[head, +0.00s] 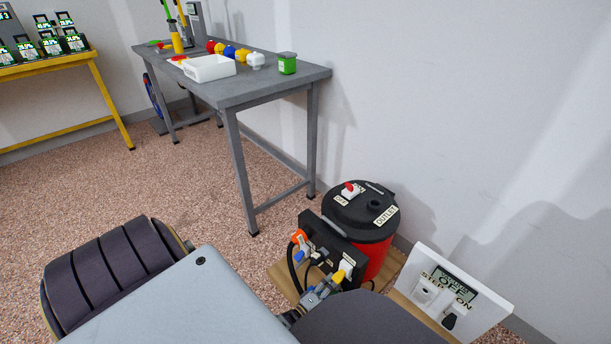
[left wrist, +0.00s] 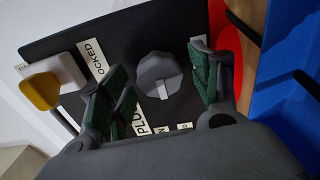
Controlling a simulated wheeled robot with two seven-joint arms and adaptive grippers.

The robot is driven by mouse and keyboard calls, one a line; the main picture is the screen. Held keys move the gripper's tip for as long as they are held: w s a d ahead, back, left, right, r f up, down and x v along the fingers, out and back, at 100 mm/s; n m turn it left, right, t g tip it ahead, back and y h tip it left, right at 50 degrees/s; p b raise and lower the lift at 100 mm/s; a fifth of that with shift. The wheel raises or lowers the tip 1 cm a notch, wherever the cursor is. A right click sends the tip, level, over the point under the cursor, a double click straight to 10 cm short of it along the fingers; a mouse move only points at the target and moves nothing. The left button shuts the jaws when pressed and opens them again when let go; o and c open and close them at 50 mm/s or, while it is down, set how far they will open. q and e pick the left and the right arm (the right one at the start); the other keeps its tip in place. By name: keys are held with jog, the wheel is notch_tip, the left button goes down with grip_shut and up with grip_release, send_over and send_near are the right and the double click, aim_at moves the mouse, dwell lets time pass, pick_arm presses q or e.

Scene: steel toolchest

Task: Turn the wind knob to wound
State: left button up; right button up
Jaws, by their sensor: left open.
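A grey faceted knob (left wrist: 160,76) sits on a black panel (left wrist: 125,32) in the left wrist view. A small light pointer strip lies at its lower edge. Labels around it are partly covered, so I cannot confirm that it is the wind knob or read its setting. My left gripper (left wrist: 158,92) is open, its green-padded fingers on either side of the knob. I cannot tell if they touch it. In the head view, my left gripper (head: 322,291) is low at the front of the black panel (head: 325,240), largely hiding the knob. My right gripper is not in view.
A yellow lever (left wrist: 42,91) by a "LOCKED" label is close left of the fingers. The panel adjoins a red canister (head: 371,258) with a black lid. A white switch panel (head: 480,283) stands to its right. A grey table (head: 270,88) stands behind.

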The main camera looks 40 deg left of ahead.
pick_arm(q)
jog(key=s+a+n+p, duration=0.1)
jog(key=s+n+p, duration=0.1)
jog(key=s+n, duration=0.6)
jog(key=s, duration=0.5)
jog(key=shift+s+n, duration=0.25)
jog(key=shift+n, duration=0.05)
dwell(1.1)
jog(key=shift+s+f, duration=0.1)
jog(key=shift+s, duration=0.05)
dwell(0.5)
